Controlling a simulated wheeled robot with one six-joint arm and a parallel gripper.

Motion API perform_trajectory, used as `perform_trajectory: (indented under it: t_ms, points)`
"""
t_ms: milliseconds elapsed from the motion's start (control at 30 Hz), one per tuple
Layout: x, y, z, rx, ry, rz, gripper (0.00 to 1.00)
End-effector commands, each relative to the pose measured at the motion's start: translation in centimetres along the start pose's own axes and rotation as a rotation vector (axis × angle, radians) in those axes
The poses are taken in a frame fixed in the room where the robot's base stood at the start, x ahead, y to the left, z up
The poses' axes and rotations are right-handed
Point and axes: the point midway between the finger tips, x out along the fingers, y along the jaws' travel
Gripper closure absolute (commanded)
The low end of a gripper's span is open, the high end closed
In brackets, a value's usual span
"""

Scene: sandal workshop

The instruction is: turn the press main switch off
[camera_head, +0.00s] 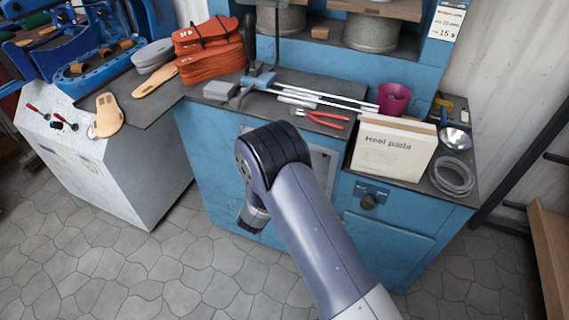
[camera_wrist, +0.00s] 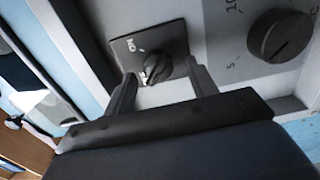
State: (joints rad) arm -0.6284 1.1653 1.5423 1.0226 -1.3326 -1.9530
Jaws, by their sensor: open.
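In the wrist view the main switch (camera_wrist: 157,66) is a small black rotary knob on a dark square plate (camera_wrist: 126,47). The plate carries the word ON at its upper left; a second pale label beside the knob is partly covered. My gripper (camera_wrist: 161,73) is open, with one finger at each side of the knob and nothing held. I cannot tell whether the fingers touch the knob or which label it points to. In the head view my arm hides the switch, and my fingers do not show.
A larger dial (camera_wrist: 280,35) with numbers sits right of the switch. The blue bench (camera_head: 215,150) holds red-handled pliers (camera_head: 322,119), a magenta cup (camera_head: 394,97) and a Heel pads box (camera_head: 393,150). Sandal soles (camera_head: 110,115) lie on the left cabinet. The stone floor in front is clear.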

Motion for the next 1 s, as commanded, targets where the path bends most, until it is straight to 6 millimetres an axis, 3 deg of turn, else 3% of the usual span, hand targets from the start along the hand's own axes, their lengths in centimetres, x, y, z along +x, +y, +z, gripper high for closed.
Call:
perform_trajectory:
  t_ms: [300, 500, 1000]
  points:
    - [-6.4, 0.1, -0.2, -0.002, 0.006, -0.001, 0.46]
    - [-9.2, 0.0, -0.1, -0.002, 0.004, -0.001, 0.46]
    - [-9.9, 0.0, 0.0, -0.001, 0.001, 0.0, 0.46]
